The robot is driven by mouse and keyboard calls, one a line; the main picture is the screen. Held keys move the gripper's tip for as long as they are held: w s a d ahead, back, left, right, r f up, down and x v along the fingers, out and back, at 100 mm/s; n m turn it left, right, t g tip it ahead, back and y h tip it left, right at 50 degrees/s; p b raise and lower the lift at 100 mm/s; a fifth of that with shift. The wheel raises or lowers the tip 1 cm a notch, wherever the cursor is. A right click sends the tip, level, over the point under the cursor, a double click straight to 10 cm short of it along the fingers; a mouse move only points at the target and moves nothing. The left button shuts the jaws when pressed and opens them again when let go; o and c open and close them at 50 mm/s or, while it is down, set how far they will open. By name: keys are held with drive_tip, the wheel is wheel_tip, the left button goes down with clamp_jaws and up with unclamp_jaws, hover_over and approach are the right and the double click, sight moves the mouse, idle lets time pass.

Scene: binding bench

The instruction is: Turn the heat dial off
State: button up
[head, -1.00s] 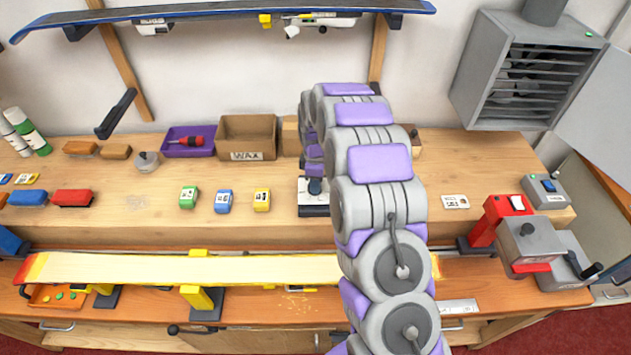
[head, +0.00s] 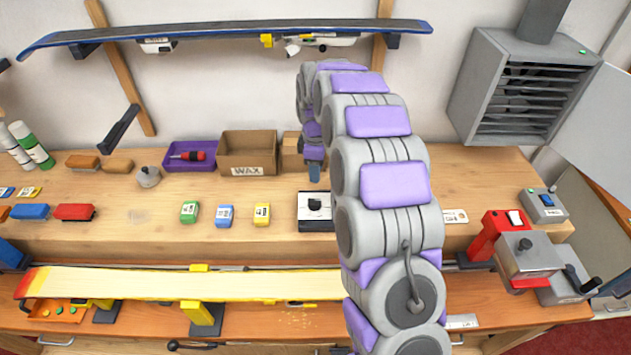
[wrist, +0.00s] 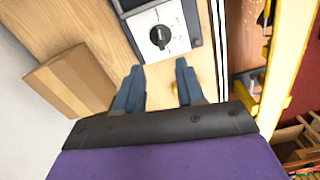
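The heat dial is a black round knob (head: 315,204) on a white-faced control plate (head: 316,222) in the middle of the bench. The knob also shows near the top of the wrist view (wrist: 160,37), with markings around it too small to read. I cannot tell which setting it points to. My gripper (wrist: 159,70) is open and empty, its two blue-grey fingers apart, with the knob ahead of them. In the head view, my gripper (head: 314,173) is above and behind the plate, apart from the knob. Its fingers are hard to separate there.
A cardboard WAX box (head: 248,153) and a purple tray (head: 190,155) stand behind and left. A tan block (wrist: 72,82) lies beside my gripper. Several small wax blocks lie left of the plate. A ski (head: 180,284) spans the front.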

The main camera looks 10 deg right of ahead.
wheel_tip(320, 180, up, 5)
drive_tip(key=shift+r, duration=0.1)
idle(0.6)
drive_tip(key=s+a+r+m+b, duration=0.1)
drive_tip(key=s+r+m, duration=0.2)
drive_tip(key=s, duration=0.8)
drive_tip(key=s+r+m, duration=0.3)
drive_tip(key=s, duration=0.7)
drive_tip(key=s+f+m+g+b, duration=0.1)
drive_tip(key=s+f+m, duration=0.3)
drive_tip(key=s, duration=1.9)
drive_tip(key=m, duration=0.4)
drive_tip(key=shift+s+d+g+b, duration=0.25)
drive_tip(key=shift+s+g+b, duration=0.05)
drive_tip(key=shift+s+g, duration=0.1)
